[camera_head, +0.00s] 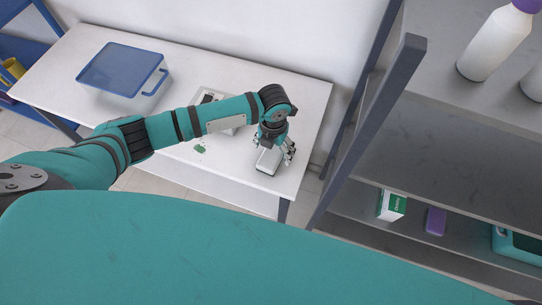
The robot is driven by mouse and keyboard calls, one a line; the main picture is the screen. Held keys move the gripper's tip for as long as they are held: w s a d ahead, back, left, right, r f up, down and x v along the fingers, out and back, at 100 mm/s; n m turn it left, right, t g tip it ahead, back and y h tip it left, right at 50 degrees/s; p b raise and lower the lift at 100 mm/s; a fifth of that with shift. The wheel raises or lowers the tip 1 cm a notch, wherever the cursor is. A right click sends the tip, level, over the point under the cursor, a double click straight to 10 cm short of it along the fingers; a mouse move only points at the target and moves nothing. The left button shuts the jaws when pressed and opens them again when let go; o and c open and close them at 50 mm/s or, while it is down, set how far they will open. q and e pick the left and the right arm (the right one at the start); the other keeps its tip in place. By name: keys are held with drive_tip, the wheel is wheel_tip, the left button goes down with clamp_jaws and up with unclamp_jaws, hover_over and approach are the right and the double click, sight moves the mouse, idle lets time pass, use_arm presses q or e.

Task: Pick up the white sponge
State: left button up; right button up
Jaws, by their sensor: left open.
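The white sponge (267,162) lies on the white table near its right end. My left gripper (276,150) is directly above it, pointing down, with its fingers spread at the sponge's far and right sides. The gripper is open. It hides the upper part of the sponge, and I cannot tell whether the fingers touch it. My right gripper is not in view.
The white table (60,75) bears a container with a blue lid (122,68), a pale item partly behind my arm and a green smear (200,149). A grey shelf (450,135) with a dark post (370,125) stands close on the right, holding bottles (497,42) and boxes.

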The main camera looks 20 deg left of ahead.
sight(272, 154)
use_arm(q)
drive_tip(key=shift+w+a+f+p, duration=0.15)
drive_tip(key=shift+f+p, duration=0.35)
drive_tip(key=shift+f, duration=1.65)
drive_tip(key=shift+c, duration=0.4)
drive_tip(key=shift+a, duration=0.1)
drive_tip(key=c, duration=0.9)
